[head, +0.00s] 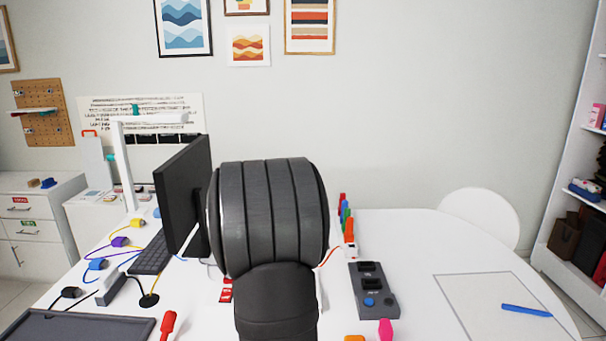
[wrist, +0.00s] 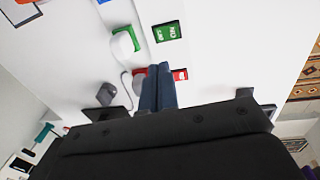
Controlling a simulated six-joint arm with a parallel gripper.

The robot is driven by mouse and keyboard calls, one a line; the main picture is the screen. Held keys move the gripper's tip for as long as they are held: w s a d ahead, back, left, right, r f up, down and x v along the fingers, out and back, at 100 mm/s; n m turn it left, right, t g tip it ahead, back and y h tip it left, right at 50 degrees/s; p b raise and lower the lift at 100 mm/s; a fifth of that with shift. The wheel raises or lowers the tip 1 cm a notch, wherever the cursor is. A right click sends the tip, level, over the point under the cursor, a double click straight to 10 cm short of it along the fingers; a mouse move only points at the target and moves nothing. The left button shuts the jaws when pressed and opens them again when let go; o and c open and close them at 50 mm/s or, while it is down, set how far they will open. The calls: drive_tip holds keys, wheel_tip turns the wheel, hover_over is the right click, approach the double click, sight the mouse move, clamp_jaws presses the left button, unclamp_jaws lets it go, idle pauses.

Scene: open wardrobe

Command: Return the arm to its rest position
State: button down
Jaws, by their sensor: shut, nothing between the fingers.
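My gripper (wrist: 158,70) shows in the wrist view as two dark blue fingers pressed together, with nothing between them. They point over the white tabletop, and their height above it is hard to tell. Small red pieces show on both sides of the fingertips, apparently behind them. In the head view my dark arm fills the middle of the picture over the white table (head: 390,235), and the gripper itself cannot be made out there.
A black monitor (head: 183,195) and keyboard (head: 150,255) stand left of my arm. A dark grey box with buttons (head: 373,290) lies right of it, with upright coloured pieces behind. A blue pen (head: 526,311) lies on a pale sheet (head: 475,300). A white chair (head: 482,215) stands behind the table.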

drive_tip(key=f, duration=0.4)
drive_tip(key=shift+w+f, duration=0.1)
drive_tip(key=shift+w, duration=0.1)
